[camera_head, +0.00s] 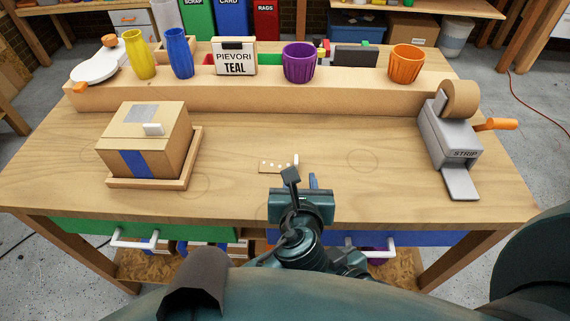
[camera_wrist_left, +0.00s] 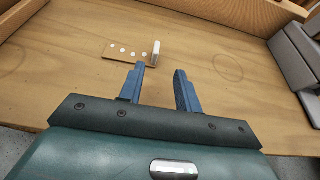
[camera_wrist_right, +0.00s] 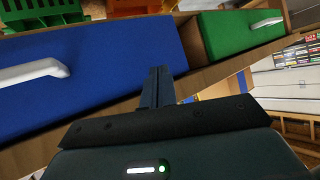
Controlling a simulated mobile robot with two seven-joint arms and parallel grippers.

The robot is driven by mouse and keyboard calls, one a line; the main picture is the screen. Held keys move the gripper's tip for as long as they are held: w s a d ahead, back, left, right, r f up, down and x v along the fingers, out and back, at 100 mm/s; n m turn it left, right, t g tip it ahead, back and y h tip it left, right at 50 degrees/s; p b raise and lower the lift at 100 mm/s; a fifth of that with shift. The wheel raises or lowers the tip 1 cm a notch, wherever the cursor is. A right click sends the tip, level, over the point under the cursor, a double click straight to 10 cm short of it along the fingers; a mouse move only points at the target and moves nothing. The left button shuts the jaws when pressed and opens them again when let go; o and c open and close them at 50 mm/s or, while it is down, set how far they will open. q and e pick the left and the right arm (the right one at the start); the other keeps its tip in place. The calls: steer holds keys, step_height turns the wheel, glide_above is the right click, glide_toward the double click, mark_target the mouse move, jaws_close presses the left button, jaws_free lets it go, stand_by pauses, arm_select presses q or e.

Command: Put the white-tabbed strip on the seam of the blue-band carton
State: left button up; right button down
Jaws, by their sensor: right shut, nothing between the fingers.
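The blue-band carton (camera_head: 113,152) sits upright in a shallow wooden tray (camera_head: 168,184) at the left of the table. Its top carries a grey patch (camera_head: 141,113) and a white tab (camera_head: 153,129). The white-tabbed strip (camera_head: 272,166), tan with several pale dots, lies flat on the table near the middle, its white tab standing at its right end. In the left wrist view, the strip (camera_wrist_left: 122,51) lies just beyond my left gripper (camera_wrist_left: 160,72), which is open and empty. My left gripper also shows in the head view (camera_head: 302,178). My right gripper (camera_wrist_right: 158,72) is shut and empty, facing the drawers.
A grey strip dispenser (camera_head: 448,142) with an orange handle stands at the right. A raised ledge (camera_head: 270,95) along the back holds vases, cups and a sign (camera_head: 234,57). A blue drawer (camera_wrist_right: 80,65) and a green drawer (camera_wrist_right: 230,27) are below. Table between carton and strip is clear.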

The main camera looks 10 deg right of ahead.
mark_target(296, 164)
arm_select(q)
steer(key=x, duration=0.7)
steer(key=shift+w+a+r+b, duration=0.25)
steer(key=shift+w+a+b, duration=0.05)
steer(key=shift+b, duration=0.1)
steer(key=shift+c, duration=0.4)
jaws_close()
